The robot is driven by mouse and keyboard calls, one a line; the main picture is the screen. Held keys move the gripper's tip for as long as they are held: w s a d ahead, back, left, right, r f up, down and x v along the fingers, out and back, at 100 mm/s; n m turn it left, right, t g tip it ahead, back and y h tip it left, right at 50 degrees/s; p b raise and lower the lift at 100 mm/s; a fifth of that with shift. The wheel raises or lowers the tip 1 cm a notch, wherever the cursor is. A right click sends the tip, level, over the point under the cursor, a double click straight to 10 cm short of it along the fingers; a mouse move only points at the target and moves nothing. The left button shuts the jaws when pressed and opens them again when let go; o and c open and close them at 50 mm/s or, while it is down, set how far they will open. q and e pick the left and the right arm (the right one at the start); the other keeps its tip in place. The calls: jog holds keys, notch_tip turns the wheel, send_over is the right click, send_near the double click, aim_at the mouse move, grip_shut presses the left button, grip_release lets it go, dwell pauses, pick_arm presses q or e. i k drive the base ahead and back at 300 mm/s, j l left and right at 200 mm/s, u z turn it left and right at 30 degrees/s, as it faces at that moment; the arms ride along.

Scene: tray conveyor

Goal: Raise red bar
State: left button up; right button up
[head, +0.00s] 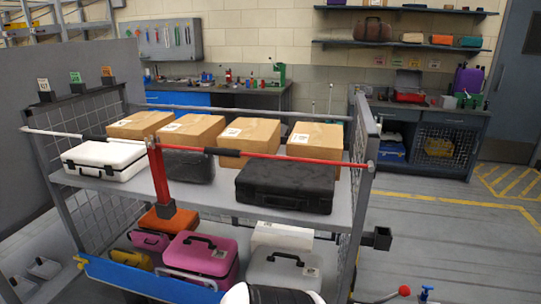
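The red bar (300,158) lies nearly level across the front of the right half of the cart's upper shelf. It has a black grip section (224,152) near its left end. Its left end meets the top of a red upright post (160,180), and its right end reaches the cart's grey right frame post (362,190). Behind it are a black case (285,190) and cardboard boxes (313,141). Neither of my grippers can be made out. A white and black rounded part at the bottom edge seems to be mine.
A white bar (55,133) spans the left half before a white case (104,158). A blue bar (140,276) fronts the lower shelf, with a magenta case (203,257) and a grey case (285,270).

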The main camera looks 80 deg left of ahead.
aim_at(213, 151)
jog(key=u, duration=2.85)
